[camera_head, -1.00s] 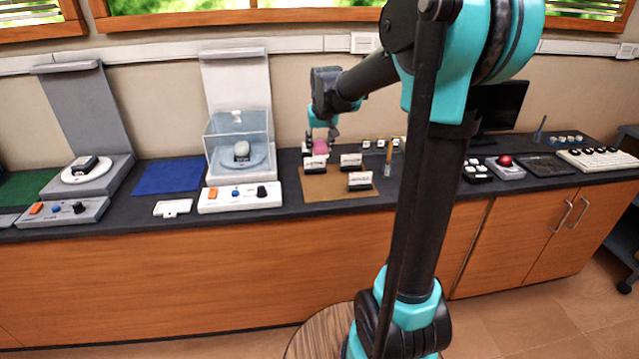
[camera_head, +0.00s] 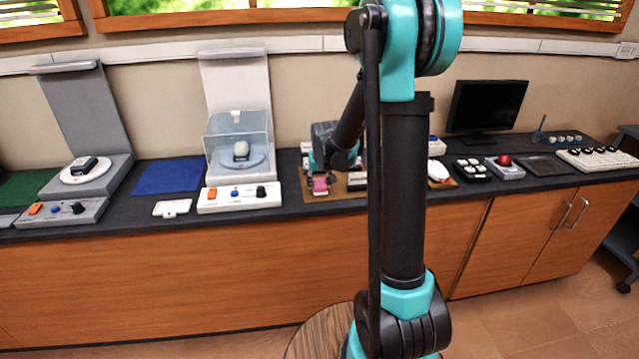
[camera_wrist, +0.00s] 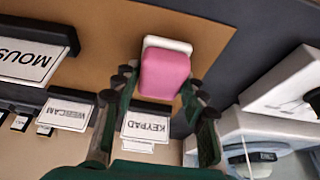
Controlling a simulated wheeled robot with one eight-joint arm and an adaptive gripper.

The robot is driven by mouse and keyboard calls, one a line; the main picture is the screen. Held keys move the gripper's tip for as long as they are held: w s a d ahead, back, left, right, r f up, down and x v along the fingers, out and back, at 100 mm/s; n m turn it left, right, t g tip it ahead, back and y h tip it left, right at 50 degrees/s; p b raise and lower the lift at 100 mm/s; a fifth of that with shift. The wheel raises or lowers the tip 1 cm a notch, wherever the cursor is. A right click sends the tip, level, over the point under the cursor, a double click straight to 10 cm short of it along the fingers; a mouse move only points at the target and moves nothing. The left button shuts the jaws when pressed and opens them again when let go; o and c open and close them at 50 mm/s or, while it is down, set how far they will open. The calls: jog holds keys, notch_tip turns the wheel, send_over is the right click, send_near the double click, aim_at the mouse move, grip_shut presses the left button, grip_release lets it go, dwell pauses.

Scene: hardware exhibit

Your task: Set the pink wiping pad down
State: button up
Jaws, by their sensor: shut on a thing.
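The pink wiping pad (camera_head: 320,186) shows under my gripper near the front edge of the tan board (camera_head: 310,196) in the head view. In the wrist view the pad (camera_wrist: 165,74) is a pink block with a white strip at its far end. My gripper (camera_wrist: 161,84) is shut on it, with one dark green finger at each side. The tan board (camera_wrist: 110,55) lies beyond and below the pad. I cannot tell whether the pad touches the board.
Black holders with cards reading MOUSE (camera_wrist: 28,62), WEBCAM (camera_wrist: 66,115) and KEYPAD (camera_wrist: 146,125) stand close to my gripper. A white control box (camera_head: 240,198) and a clear case (camera_head: 238,145) stand left of the board. My arm hides part of the counter to the right.

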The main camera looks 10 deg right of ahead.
jog(key=shift+f, duration=0.15)
jog(key=o, duration=1.1)
jog(key=v, duration=1.1)
jog(key=shift+g, duration=0.3)
jog(key=s+d+f, duration=0.1)
jog(key=s+f, duration=0.2)
jog(key=s, duration=0.5)
jog(key=s+d+f, duration=0.2)
jog(key=s+f, duration=0.2)
jog(key=s, duration=0.5)
jog(key=s+d+f, duration=0.1)
jog(key=s+f, duration=0.2)
jog(key=s, duration=0.5)
jog(key=shift+s+d+f, duration=0.25)
jog(key=shift+d+f, duration=0.05)
jog(key=shift+f, duration=0.1)
